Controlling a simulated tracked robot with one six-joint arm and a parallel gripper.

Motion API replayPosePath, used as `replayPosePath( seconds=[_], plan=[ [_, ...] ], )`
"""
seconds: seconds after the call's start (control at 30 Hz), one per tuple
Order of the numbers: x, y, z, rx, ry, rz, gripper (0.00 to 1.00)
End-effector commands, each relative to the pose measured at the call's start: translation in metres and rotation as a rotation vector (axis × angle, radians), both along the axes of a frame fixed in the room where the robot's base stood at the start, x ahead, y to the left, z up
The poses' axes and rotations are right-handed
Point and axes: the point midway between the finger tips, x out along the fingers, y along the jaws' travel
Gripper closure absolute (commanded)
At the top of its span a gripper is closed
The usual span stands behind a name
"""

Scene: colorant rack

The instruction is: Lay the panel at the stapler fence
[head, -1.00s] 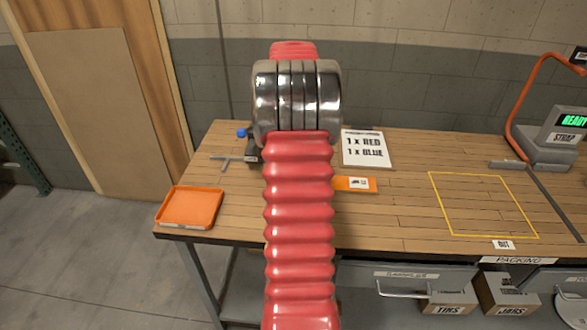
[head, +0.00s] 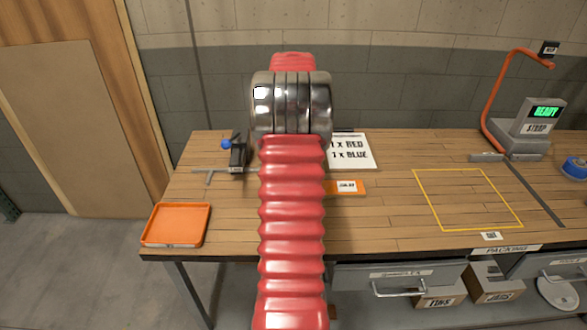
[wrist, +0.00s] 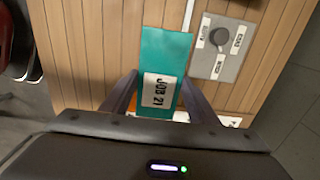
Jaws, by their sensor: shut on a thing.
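The panel (wrist: 165,55) is a flat teal sheet with a white "JOB 21" label, seen in the wrist view. My gripper (wrist: 160,92) is shut on the panel's near end, and the far end sticks out beyond the fingers. In the head view my red ribbed arm hides the gripper and the panel. A small black device with a blue knob (head: 237,153), which looks like the stapler, stands at the bench's back left. A thin grey bar (head: 208,171) beside it may be the fence. Whether the panel touches the bench is unclear.
An orange tray (head: 146,239) sits at the bench's front left corner. A yellow outlined square (head: 465,200) is empty. A strapping machine (head: 538,125) stands at the right.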

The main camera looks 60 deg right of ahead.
Motion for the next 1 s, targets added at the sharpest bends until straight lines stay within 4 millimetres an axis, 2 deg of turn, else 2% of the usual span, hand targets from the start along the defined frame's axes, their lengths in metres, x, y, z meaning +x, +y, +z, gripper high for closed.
replayPosePath(
  seconds=[0.1, 0.2, 0.6, 0.9, 1.0],
  plan=[
    [0.000, 0.001, -0.021, 0.002, 0.001, 0.001, 0.70],
    [0.001, 0.000, -0.031, 0.001, 0.000, 0.002, 0.70],
    [0.001, 0.001, -0.036, 0.000, 0.000, 0.003, 0.70],
    [0.002, 0.001, -0.069, 0.001, 0.000, 0.004, 0.70],
    [0.002, 0.001, -0.072, 0.000, 0.000, 0.004, 0.70]
  ],
)
